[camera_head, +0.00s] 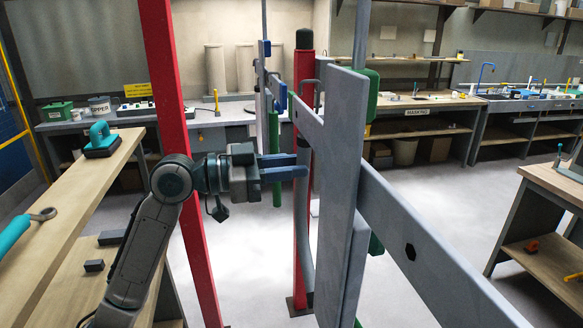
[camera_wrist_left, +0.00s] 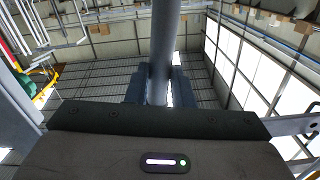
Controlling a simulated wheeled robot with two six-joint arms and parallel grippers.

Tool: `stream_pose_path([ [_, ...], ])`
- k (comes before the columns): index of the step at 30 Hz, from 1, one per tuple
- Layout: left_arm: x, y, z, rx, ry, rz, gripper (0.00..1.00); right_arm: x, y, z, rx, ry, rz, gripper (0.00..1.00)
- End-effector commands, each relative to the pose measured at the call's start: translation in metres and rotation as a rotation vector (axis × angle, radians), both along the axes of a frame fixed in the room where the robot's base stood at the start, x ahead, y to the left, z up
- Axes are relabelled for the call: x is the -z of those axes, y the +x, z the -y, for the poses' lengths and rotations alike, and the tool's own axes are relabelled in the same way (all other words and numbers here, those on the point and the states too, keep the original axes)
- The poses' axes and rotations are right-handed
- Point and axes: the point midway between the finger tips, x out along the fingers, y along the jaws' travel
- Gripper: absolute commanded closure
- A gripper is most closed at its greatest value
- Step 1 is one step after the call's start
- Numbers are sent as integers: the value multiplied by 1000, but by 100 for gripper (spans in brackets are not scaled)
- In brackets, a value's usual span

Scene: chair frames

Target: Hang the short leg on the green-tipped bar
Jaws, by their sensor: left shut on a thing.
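My left gripper (camera_head: 303,166) is shut on a grey, slightly bent tube, the short leg (camera_head: 304,225), which hangs upright with a hooked top near the grey rack beam. The wrist view also shows the grey tube (camera_wrist_left: 165,45) between the two dark fingers (camera_wrist_left: 160,88). Green parts (camera_head: 371,92) show behind a grey upright plank (camera_head: 343,180), which hides most of them. I cannot tell which bar ends in the green tip. A green rod (camera_head: 275,155) hangs just behind my gripper. My right gripper is not in view.
A grey beam (camera_head: 430,250) slants across the front right. A red post (camera_head: 175,110) stands left of my gripper, and another red post (camera_head: 304,65) with a black cap stands behind. A wooden bench (camera_head: 60,215) is at left. The floor below is clear.

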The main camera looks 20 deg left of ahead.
Motion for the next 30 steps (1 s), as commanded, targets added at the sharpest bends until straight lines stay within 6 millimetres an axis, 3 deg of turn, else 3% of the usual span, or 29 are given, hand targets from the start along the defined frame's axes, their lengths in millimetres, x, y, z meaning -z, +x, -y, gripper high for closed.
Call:
stream_pose_path([
  [30,0,-8,-13,0,-1,1,100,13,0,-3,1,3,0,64],
])
